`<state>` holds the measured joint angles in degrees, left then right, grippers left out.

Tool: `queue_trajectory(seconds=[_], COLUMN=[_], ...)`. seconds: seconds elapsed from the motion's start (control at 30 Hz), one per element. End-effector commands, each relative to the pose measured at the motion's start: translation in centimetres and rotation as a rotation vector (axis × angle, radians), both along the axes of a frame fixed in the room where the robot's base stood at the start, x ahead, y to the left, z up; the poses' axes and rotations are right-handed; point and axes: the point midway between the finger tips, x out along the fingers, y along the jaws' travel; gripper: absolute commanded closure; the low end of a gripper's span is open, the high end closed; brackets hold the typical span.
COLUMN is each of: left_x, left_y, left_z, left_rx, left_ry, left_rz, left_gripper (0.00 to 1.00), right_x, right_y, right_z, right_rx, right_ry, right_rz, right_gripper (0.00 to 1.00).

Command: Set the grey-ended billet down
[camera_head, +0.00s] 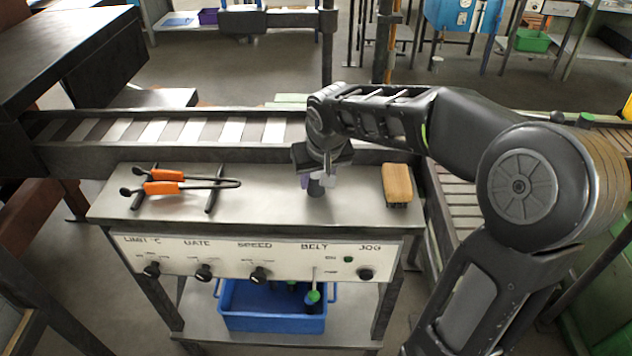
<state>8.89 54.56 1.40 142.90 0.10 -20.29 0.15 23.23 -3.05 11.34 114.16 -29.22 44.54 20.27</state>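My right gripper (317,178) points down over the steel top of the control bench (268,207), left of a wooden-backed block (397,184). It appears closed around a short dark grey piece, which I take to be the grey-ended billet (316,188). Only its lower end shows between the pale and purple fingertips; the rest is hidden by the gripper. The piece is close to the bench top, but I cannot tell whether it touches. My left gripper is not in view.
Orange-handled tongs (165,182) lie on a rack at the bench's left. A slatted conveyor (190,130) runs behind. The front panel (210,258) has knobs and a green-tipped lever (313,296). A blue crate (270,322) sits below. The bench top between tongs and gripper is clear.

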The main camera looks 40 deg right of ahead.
Motion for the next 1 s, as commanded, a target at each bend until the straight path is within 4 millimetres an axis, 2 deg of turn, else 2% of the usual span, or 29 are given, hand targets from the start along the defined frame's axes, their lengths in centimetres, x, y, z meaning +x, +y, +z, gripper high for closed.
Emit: queue_trajectory(seconds=[0.03,0.4,1.0], left_x=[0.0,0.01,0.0], left_y=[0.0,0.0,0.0], left_z=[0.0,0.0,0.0], left_rx=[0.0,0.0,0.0], left_ry=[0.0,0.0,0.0], left_rz=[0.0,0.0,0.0], left_gripper=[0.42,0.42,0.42], right_x=[0.0,0.0,0.0], right_y=[0.0,0.01,0.01], right_z=[0.0,-0.01,-0.01], right_rx=[0.0,0.0,0.0], right_ry=[0.0,0.0,0.0], right_rz=[0.0,0.0,0.0], right_gripper=[0.71,1.0,1.0])
